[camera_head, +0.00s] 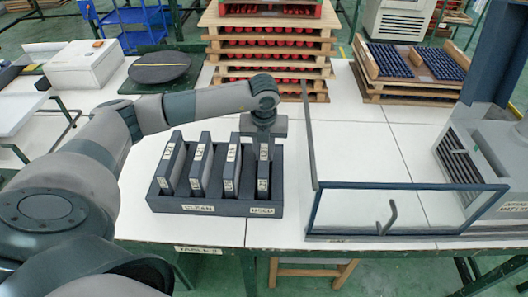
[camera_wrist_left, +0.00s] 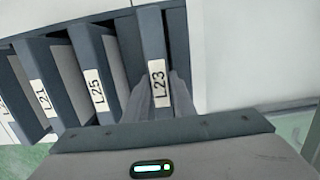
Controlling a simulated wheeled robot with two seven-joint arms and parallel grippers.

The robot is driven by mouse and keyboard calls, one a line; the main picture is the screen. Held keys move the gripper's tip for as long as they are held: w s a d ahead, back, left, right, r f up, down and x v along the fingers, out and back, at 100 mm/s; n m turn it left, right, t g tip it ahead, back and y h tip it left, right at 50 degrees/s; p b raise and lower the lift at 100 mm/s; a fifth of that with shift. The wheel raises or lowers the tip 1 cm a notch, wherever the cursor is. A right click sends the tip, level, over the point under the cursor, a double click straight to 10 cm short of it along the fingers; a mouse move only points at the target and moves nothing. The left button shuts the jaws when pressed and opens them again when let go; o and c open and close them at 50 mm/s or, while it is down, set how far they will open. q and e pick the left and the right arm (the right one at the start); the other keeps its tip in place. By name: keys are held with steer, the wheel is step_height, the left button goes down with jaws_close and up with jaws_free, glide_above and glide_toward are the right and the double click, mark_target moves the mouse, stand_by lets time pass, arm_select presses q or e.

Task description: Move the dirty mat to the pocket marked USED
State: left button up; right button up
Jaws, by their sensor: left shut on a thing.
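A dark mat (camera_head: 263,172) with a white label stands upright in the rightmost pocket of a dark rack (camera_head: 235,208), above the sign USED (camera_head: 262,211). In the left wrist view this mat (camera_wrist_left: 152,50) reads L23. My left gripper (camera_wrist_left: 162,97) is shut on its near top end, with one finger on each side. In the head view the left gripper (camera_head: 263,140) is at the top of the mat, its fingers mostly hidden. I cannot tell whether the mat's faces are dirty. My right gripper is not in view.
Several other labelled mats (camera_head: 200,165) stand in the pockets by the sign CLEAN (camera_head: 198,208). A booth with a clear front panel (camera_head: 405,208) stands to the right. Stacked trays of red items (camera_head: 268,62) stand behind. White tabletop (camera_head: 350,130) between rack and booth is clear.

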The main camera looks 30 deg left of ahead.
arm_select(q)
steer(key=shift+f+b, duration=0.35)
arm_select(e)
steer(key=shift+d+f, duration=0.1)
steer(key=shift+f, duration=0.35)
arm_select(q)
steer(key=o, duration=1)
steer(key=shift+r, duration=0.35)
steer(key=shift+s+d+r+b, duration=0.25)
steer(key=shift+r+b, duration=0.5)
steer(key=shift+r, duration=2)
steer(key=shift+s+d+r+b, duration=0.15)
steer(key=shift+s+r+b, duration=0.4)
steer(key=shift+r, duration=2.25)
steer(key=shift+s+d+r+b, duration=0.15)
steer(key=shift+r+b, duration=0.75)
steer(key=shift+r, duration=1.85)
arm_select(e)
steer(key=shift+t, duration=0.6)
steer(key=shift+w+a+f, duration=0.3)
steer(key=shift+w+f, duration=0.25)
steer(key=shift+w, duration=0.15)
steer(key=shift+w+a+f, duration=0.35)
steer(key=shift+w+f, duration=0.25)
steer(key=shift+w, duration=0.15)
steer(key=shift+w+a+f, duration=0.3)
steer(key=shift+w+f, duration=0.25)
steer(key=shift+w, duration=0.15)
